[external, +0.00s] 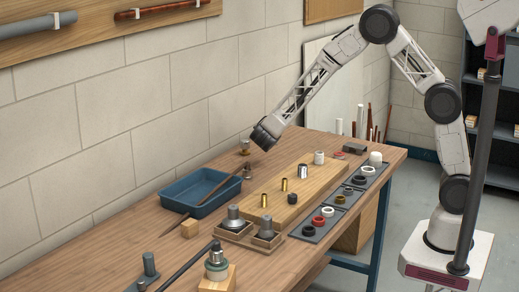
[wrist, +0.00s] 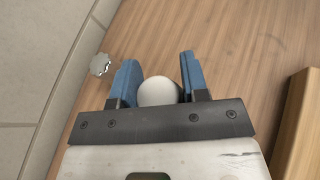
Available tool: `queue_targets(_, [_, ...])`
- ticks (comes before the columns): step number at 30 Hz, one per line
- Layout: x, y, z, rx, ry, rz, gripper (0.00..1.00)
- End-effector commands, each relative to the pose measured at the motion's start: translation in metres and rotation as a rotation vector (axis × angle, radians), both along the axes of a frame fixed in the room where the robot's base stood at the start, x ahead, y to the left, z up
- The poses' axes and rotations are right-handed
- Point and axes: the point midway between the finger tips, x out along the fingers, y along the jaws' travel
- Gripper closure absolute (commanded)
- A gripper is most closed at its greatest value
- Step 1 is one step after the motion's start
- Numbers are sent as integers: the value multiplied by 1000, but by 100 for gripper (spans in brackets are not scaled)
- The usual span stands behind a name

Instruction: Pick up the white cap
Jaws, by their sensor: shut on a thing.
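A white, rounded cap (wrist: 158,91) sits between the two blue fingers of my gripper (wrist: 157,60) in the wrist view. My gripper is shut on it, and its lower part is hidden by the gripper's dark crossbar. The held cap cannot be made out there.
The blue tray (external: 180,197) holds a long rod. A wooden board (external: 250,210) carries brass and metal fittings. A dark strip of rings (external: 318,228) runs along the front edge. A small valve-like knob (external: 244,146) stands near the wall.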

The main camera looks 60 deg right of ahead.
Motion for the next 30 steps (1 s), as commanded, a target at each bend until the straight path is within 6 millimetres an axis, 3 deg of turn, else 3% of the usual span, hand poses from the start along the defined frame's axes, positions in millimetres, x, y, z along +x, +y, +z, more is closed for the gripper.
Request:
queue_targets(3, [0,0,17,1,-3,0,81])
queue_targets(9, [0,0,33,1,-1,1,81])
queue_targets(30, [0,0,36,0,0,0,81])
